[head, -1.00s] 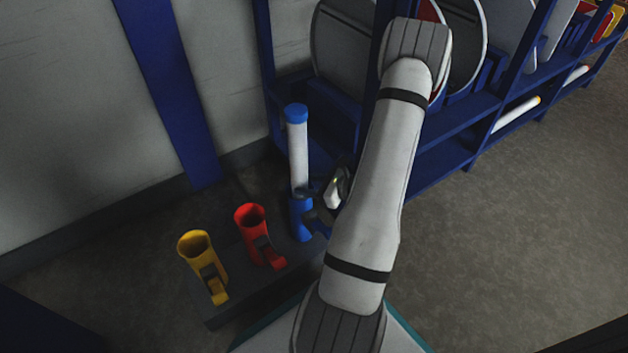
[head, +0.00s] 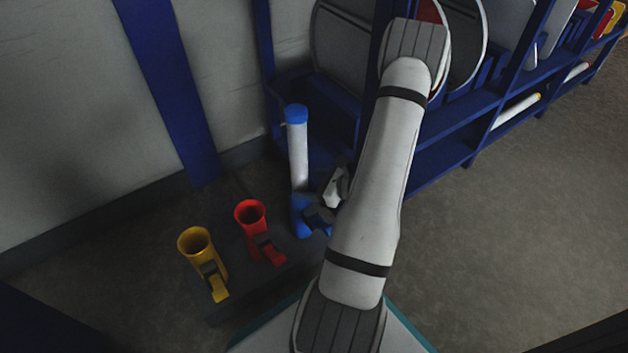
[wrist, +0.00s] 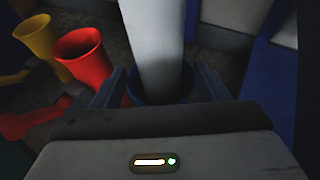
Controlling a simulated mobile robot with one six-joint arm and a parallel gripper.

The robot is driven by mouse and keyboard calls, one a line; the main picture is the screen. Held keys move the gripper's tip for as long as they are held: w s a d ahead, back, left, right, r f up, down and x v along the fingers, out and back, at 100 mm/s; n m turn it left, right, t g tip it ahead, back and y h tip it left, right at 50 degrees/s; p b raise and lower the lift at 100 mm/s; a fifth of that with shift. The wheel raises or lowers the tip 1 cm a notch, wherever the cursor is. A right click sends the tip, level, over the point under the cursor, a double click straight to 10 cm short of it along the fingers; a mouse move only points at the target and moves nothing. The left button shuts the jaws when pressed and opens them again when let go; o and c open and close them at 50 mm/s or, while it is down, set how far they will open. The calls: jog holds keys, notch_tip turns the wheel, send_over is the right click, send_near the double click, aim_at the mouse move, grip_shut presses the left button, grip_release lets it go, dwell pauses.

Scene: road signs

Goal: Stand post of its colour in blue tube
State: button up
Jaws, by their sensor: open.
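The white post with a blue top (head: 298,150) stands upright with its lower end inside the blue tube (head: 301,217). In the wrist view the white post (wrist: 153,45) goes down into the blue tube's mouth (wrist: 180,97). My gripper (head: 318,213) is at the tube, at the foot of the post, partly hidden by my arm in the head view. In the wrist view my gripper's fingers (wrist: 158,88) are apart, one on each side of the post and tube mouth, with the post between them.
An empty red tube (head: 250,215) and an empty yellow tube (head: 195,243) stand left of the blue one on a dark base (head: 225,310). A blue rack (head: 455,123) with round signs and lying white posts (head: 516,112) runs along the right. Open floor lies at right.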

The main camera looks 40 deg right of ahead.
notch_tip(320, 180, up, 10)
jog(key=p, duration=0.5)
dwell(0.3)
